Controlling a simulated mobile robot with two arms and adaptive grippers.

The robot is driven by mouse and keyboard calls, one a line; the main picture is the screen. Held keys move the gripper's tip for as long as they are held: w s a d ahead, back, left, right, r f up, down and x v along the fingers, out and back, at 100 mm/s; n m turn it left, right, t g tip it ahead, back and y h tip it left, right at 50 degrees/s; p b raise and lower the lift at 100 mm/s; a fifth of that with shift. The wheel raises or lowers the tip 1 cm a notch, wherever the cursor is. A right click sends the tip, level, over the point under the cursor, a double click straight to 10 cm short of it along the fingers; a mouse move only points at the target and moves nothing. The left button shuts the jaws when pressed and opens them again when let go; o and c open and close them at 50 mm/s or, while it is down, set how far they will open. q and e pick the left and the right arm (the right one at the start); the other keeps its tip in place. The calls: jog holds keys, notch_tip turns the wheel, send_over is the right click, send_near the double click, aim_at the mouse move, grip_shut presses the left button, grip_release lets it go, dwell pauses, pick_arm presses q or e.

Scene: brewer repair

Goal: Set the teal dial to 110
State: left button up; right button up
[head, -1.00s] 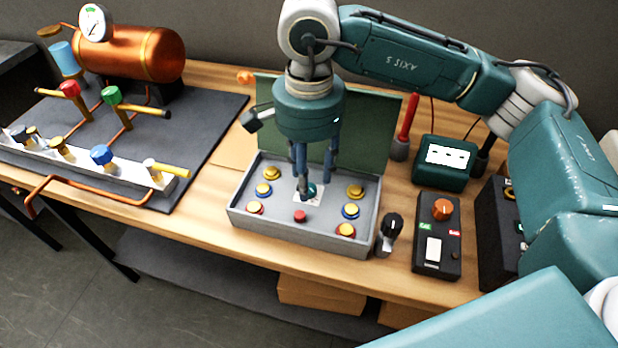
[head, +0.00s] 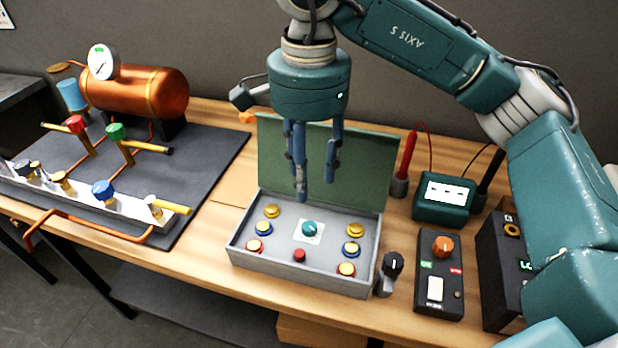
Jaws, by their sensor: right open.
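The teal dial (head: 309,229) sits on a white scale plate in the middle of the open grey box (head: 250,262). The scale marks are too small to read. My right gripper (head: 313,188) hangs over the back of the box, fingers pointing down. It is open and empty, above the dial and apart from it. My left gripper does not show.
Yellow, blue and red buttons surround the dial; a red button (head: 299,255) is just in front. The green lid (head: 270,165) stands up behind. A black knob (head: 391,265) and a black switch box (head: 437,290) stand to the right.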

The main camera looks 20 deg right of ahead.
aim_at(309, 226)
notch_tip(309, 226, down, 11)
jog(key=m+p, duration=1.1)
jog(key=p, duration=0.9)
jog(key=shift+s, duration=0.15)
jog(key=shift+f, duration=0.6)
